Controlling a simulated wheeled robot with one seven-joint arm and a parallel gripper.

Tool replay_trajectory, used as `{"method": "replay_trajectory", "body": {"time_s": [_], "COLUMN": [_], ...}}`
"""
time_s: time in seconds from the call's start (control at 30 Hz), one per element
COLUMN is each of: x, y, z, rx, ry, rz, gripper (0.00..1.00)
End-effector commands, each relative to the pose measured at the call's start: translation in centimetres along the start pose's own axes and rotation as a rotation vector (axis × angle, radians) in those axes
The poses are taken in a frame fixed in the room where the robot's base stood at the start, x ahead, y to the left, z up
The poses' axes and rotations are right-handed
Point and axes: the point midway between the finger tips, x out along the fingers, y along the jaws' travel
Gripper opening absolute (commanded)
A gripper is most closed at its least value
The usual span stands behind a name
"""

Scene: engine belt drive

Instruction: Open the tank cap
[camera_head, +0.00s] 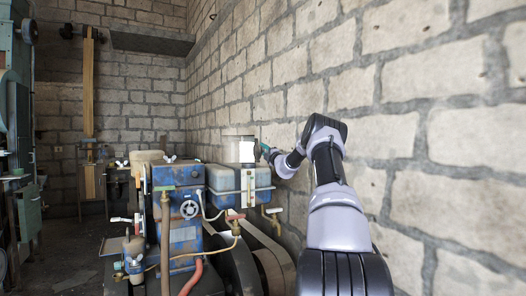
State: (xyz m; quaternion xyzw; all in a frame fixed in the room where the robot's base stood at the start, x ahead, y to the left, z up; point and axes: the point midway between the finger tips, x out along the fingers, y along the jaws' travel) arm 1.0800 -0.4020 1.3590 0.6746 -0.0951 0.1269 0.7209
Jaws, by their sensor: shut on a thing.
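The blue tank (240,180) sits on the engine, left of my arm, in the head view. A pale grey round piece with a bright white patch (246,152) stands over its top; I take it for the tank cap. My gripper (261,148) is at the right side of this piece, at the tank's far top. It is small in the picture and its fingers are partly hidden, but it is shut on the cap. I cannot tell whether the cap is lifted off the tank or still seated.
A stone block wall (420,90) runs close along the right side of my arm. The blue engine (185,235) with hoses, valves and a large wheel (262,255) stands below. A green machine (18,150) is at the far left, with open floor (75,275) between.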

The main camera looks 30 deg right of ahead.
Motion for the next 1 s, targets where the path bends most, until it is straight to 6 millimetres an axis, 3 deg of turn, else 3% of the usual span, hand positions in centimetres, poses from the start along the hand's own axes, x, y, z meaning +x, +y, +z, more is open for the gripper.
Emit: {"method": "replay_trajectory", "body": {"time_s": [0.13,0.17,0.2,0.23,0.67,1.0], "x": [-0.1,-0.1,-0.1,-0.1,-0.9,-7.3], "y": [-0.2,-0.2,-0.2,-0.2,-0.1,-0.1], "z": [0.1,0.1,0.1,0.1,0.1,0.1], "rx": [-0.002,-0.002,-0.002,-0.002,-0.001,-0.002], "ry": [-0.001,-0.001,-0.001,-0.001,0.000,-0.001], "rz": [-0.004,-0.004,-0.004,-0.003,-0.002,-0.004], "gripper": [0.00,0.41,0.56,0.63,0.63,0.63]}}
